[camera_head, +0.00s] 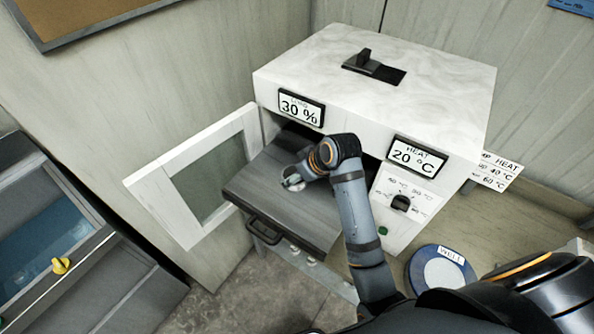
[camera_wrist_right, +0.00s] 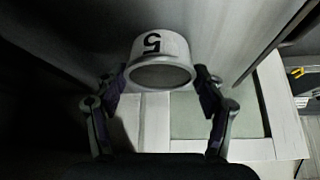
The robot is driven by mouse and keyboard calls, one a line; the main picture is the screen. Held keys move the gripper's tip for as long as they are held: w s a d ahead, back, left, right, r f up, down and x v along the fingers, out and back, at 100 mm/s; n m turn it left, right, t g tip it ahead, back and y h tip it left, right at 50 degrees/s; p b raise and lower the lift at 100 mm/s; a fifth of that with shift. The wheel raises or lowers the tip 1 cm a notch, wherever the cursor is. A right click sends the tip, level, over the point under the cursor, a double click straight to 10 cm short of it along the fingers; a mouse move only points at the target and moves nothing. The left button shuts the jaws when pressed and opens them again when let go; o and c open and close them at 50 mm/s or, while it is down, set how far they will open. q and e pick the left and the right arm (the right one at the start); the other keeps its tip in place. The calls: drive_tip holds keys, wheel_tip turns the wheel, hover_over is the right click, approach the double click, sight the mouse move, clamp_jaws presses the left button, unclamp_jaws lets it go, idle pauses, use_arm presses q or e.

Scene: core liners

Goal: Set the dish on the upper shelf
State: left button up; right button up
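A small white dish (camera_head: 293,187) with a dark inside is at the pulled-out dark upper shelf (camera_head: 262,204) of the white oven. It is partly hidden by my right gripper (camera_head: 291,181) in the head view. In the right wrist view the dish (camera_wrist_right: 160,47) bears a black "5", and the fingers of the right gripper (camera_wrist_right: 161,80) lie against its two sides, closed on it. The dish appears at or just above the shelf surface; contact is hard to tell. My left gripper is in neither view.
The white oven (camera_head: 390,75) shows "30 %" and "20 °C". Its glazed door (camera_head: 160,185) stands open at left. A lower level with small white items (camera_head: 310,262) shows below the shelf. A blue-rimmed round plate labelled "WELL" (camera_head: 440,274) lies at right on the counter.

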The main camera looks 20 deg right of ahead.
drive_tip(key=o, duration=0.4)
drive_tip(key=shift+s+r, duration=0.2)
drive_tip(key=shift+s, duration=0.5)
drive_tip(key=shift+w+f, duration=0.1)
drive_tip(key=shift+w, duration=0.1)
drive_tip(key=shift+b+v, duration=0.6)
drive_tip(key=shift+v, duration=0.55)
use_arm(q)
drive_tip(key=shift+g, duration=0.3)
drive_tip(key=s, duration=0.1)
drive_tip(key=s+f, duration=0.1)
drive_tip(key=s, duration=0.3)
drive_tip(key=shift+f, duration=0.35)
use_arm(e)
drive_tip(key=v, duration=1)
drive_tip(key=shift+f, duration=0.1)
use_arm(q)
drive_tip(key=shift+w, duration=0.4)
use_arm(e)
drive_tip(key=shift+w, duration=0.1)
